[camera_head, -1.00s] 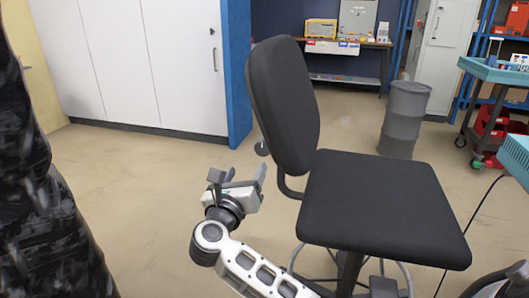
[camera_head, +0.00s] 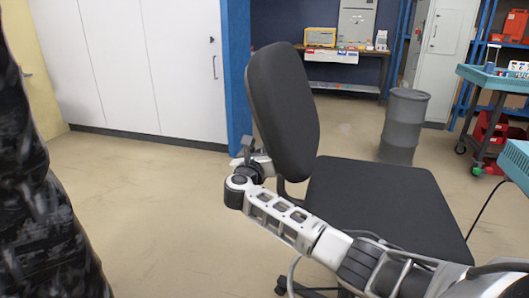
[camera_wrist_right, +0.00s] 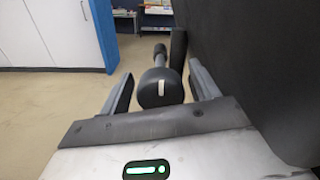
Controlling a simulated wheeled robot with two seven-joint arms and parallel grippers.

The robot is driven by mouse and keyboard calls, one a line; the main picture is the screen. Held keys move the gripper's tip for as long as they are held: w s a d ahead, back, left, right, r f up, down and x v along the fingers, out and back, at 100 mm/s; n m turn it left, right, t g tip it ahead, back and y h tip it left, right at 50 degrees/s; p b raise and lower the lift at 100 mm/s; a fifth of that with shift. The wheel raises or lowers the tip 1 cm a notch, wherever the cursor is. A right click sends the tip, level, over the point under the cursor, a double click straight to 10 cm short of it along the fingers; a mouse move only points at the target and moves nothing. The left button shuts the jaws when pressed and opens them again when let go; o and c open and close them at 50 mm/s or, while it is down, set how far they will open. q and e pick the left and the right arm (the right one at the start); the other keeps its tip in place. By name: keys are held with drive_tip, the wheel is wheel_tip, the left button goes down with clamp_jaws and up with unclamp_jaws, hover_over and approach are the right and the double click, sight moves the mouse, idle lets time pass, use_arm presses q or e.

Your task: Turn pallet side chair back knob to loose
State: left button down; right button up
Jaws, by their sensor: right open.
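The black office chair (camera_head: 375,205) stands in the middle of the head view, its backrest (camera_head: 285,110) upright on the left side of the seat. In the right wrist view the dark round chair back knob (camera_wrist_right: 160,88), with a light mark on its face, sits between the open fingers of my right gripper (camera_wrist_right: 158,90). Neither finger visibly touches it. A stem runs behind the knob. In the head view my right gripper (camera_head: 252,160) is at the left side of the backrest, partly hidden by its own wrist, and the knob is hidden. My left gripper is not in view.
A grey drum (camera_head: 405,125) stands behind the chair. A teal-topped cart (camera_head: 495,78) is at the right, with a black cable near the chair. White cabinets (camera_head: 140,70) line the left. Floor left of the chair is clear.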

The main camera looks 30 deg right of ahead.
drive_tip(key=shift+w+d, duration=0.2)
drive_tip(key=shift+d, duration=0.05)
drive_tip(key=c, duration=1)
